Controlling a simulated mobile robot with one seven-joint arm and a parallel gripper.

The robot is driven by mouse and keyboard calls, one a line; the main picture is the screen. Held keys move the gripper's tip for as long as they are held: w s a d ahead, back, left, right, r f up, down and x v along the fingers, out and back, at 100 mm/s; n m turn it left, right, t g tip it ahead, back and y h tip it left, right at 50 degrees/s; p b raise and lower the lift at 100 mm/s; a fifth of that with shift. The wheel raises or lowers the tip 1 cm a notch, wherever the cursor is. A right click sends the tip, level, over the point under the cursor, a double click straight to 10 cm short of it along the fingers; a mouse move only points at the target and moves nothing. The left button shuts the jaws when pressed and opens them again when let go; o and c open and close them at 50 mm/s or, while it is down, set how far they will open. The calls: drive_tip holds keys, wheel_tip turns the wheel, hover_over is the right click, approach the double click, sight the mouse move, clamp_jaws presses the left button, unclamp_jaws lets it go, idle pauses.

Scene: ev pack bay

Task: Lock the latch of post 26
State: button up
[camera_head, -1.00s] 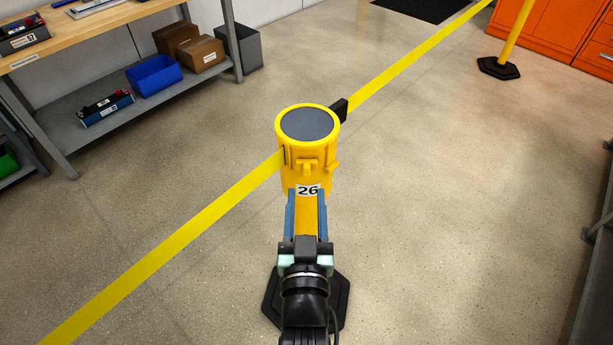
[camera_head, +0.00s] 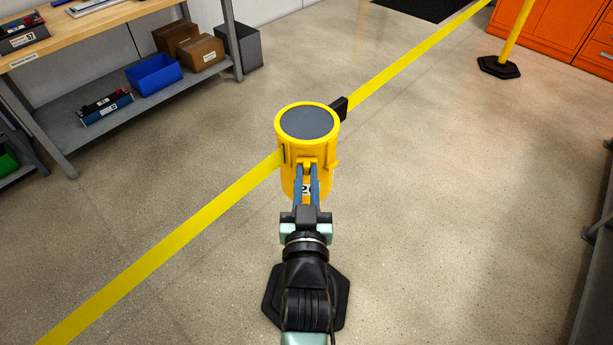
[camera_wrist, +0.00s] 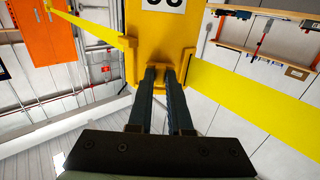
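Post 26 (camera_head: 290,180) is a yellow post with a dark grey round cap. Its number label (camera_head: 306,189) is partly hidden by my fingers, and it is cut off at the top of the wrist view (camera_wrist: 163,3). The latch (camera_head: 308,163) is a small yellow piece on the near side of the post's head. My gripper (camera_head: 307,168) reaches it from the near side, with its two blue fingers close together on either side of it. In the wrist view the fingertips (camera_wrist: 160,70) have a bit of the yellow latch between them.
Yellow belt (camera_head: 190,230) runs from the post to the lower left, and another stretch (camera_head: 420,56) runs to the upper right. A shelved workbench (camera_head: 120,110) stands at the upper left. Orange cabinets (camera_head: 560,35) and another post's base (camera_head: 498,67) are at the upper right.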

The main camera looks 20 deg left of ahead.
clamp_jaws()
idle(0.4)
